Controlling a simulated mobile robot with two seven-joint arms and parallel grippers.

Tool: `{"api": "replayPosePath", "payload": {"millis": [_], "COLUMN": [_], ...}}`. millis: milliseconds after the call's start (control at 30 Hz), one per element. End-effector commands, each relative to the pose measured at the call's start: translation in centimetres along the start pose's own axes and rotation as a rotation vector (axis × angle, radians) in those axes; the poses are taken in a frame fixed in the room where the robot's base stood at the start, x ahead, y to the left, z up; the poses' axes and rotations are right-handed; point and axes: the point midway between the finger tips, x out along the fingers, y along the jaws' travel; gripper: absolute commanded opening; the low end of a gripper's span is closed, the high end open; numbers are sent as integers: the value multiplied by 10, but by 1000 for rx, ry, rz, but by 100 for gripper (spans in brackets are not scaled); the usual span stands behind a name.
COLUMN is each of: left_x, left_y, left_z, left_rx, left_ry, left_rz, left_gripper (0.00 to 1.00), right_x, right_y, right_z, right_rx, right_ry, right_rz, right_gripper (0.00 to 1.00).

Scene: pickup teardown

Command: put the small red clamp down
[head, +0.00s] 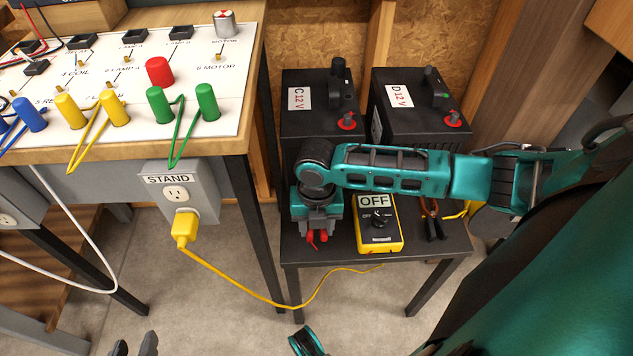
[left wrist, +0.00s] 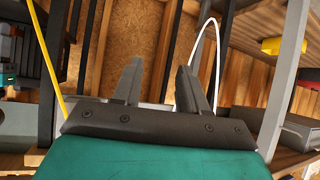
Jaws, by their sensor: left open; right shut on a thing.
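The small red clamp (head: 312,238) shows below my right gripper (head: 317,228), at the left end of the low dark table (head: 347,266). My right gripper points down and is shut on the clamp, hiding most of it. I cannot tell whether the clamp touches the tabletop. My left gripper (head: 134,346) shows only its fingertips at the bottom edge of the head view. In the left wrist view its two fingers (left wrist: 158,88) are apart with nothing between them.
A yellow box marked OFF (head: 379,224) sits right of the clamp. A dark clamp with orange parts (head: 432,220) lies farther right. Black batteries C (head: 300,122) and D (head: 405,112) stand behind. A yellow cord (head: 255,295) runs from the STAND outlet box (head: 205,185) to the low table.

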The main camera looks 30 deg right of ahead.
Motion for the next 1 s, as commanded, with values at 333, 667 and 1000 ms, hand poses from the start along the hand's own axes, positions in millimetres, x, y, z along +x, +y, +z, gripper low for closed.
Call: {"api": "replayPosePath", "payload": {"millis": [333,667,1000], "left_x": [3,5,5], "left_y": [2,3,3], "left_z": [4,-4,-2], "left_rx": [-3,-7,-6], "left_ry": [-7,11,9], "left_rz": [7,7,7], "left_gripper": [43,43,43], "right_x": [24,28,27], "right_y": [0,0,0], "right_z": [0,0,0], "right_rx": [0,0,0], "right_ry": [-1,-1,0], "right_rz": [1,1,0], "right_gripper": [14,57,70]}}
